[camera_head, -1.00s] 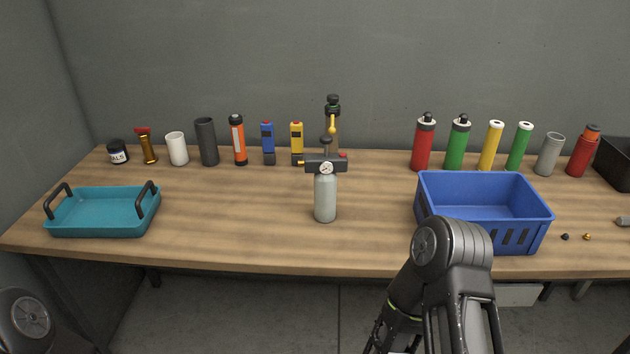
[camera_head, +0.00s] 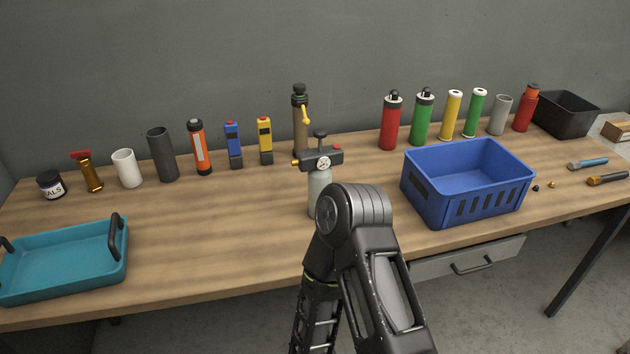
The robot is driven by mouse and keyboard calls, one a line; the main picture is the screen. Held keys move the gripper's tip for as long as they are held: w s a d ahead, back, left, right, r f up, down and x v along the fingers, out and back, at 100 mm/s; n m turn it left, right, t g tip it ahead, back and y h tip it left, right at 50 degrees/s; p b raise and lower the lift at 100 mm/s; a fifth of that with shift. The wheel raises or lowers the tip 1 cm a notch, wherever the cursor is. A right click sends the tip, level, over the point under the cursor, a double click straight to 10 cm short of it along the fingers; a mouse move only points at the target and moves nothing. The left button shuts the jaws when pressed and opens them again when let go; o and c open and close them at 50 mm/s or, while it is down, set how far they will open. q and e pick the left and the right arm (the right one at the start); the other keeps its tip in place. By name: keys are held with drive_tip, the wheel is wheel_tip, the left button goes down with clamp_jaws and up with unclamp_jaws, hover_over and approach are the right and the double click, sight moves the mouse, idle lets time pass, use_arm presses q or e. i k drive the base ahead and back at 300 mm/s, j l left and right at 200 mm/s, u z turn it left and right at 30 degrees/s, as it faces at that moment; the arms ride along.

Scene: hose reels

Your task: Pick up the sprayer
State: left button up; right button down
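The sprayer (camera_head: 320,186) appears to be the grey bottle with a dark head, a round gauge, a black pump knob, a brass nozzle and a red end. It stands upright on the wooden bench (camera_head: 220,240), near the middle. My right arm covers its lower right side in the view. My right gripper is below the picture, out of sight. My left gripper is out of view too.
A blue basket (camera_head: 467,185) stands right of the sprayer and a teal tray (camera_head: 65,265) lies far left. A dark cylinder with a yellow lever (camera_head: 300,120) stands close behind the sprayer. Several bottles and tubes line the back.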

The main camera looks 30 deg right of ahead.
sight(318, 165)
drive_tip(key=z, duration=1.45)
